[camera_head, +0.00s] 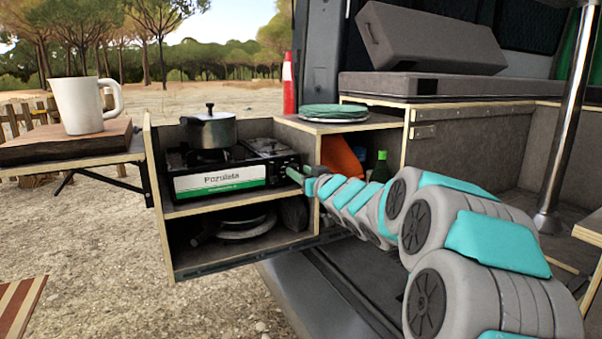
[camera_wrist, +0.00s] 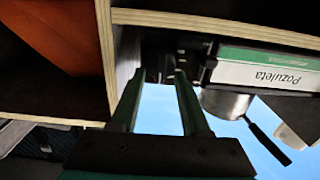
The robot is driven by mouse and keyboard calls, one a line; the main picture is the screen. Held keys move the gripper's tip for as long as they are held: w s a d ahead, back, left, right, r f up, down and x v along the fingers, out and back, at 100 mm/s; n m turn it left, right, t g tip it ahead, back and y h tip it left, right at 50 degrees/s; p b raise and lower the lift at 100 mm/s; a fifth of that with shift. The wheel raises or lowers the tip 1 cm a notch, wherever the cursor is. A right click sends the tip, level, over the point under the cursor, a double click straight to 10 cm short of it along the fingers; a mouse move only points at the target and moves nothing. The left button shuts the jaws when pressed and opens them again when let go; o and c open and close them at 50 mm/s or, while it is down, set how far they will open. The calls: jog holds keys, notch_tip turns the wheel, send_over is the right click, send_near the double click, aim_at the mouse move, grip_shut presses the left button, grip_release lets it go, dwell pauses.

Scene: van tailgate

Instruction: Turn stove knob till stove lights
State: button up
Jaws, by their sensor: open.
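The camping stove (camera_head: 222,181), with a white and green "Pozuleta" front, sits on the upper shelf of the tailgate unit. It also shows upside down in the wrist view (camera_wrist: 265,72). A lidded metal pot (camera_head: 209,131) stands on its left burner. No flame shows. My gripper (camera_head: 297,174) is at the right end of the stove front. In the wrist view my gripper (camera_wrist: 159,75) has its two green fingers apart, pointing at the dark right end of the stove. A small dark shape lies beyond the fingertips; I cannot tell whether it is the knob. Contact is unclear.
A wooden divider (camera_wrist: 105,45) runs close beside my fingers. The compartment beyond holds an orange item (camera_head: 340,158) and a green bottle (camera_head: 380,167). Green plates (camera_head: 334,112) lie on top. A white mug (camera_head: 82,105) stands on a board at left. Dark pans fill the lower shelf.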

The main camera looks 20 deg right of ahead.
grip_shut()
dwell(0.4)
